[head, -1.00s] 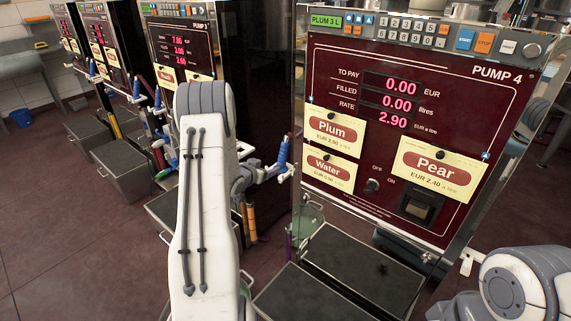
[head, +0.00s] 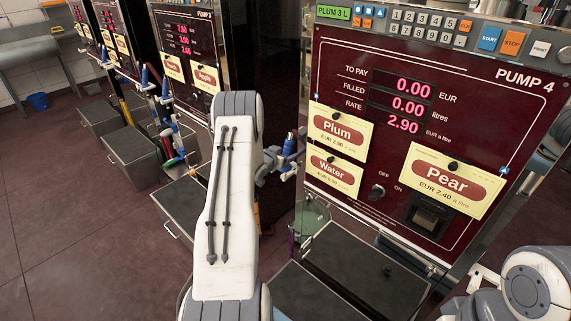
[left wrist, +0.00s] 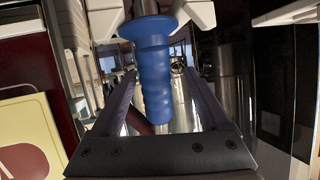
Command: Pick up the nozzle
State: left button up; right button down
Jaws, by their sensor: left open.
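The nozzle with a blue ribbed grip (head: 289,146) sits at the left side of Pump 4, just right of my left arm in the head view. In the left wrist view the blue grip (left wrist: 155,75) hangs between the two fingers of my left gripper (left wrist: 158,95). The gripper is open, with a finger on each side of the grip and gaps showing beside it. White holder parts surround the grip's upper end.
Pump 4's panel (head: 430,120) stands close on the right, with Plum, Water and Pear cards. Dark metal boxes (head: 365,270) stand on the floor below it. Pump 3 (head: 190,45) and its blue-handled nozzles are further left. The floor at left is open.

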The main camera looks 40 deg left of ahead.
aim_at(290, 152)
pick_arm(q)
jog(key=shift+d+x, duration=0.15)
jog(key=shift+x, duration=0.8)
jog(key=shift+d+x, duration=0.1)
jog(key=shift+x, duration=0.8)
grip_shut()
jog(key=shift+r, duration=0.15)
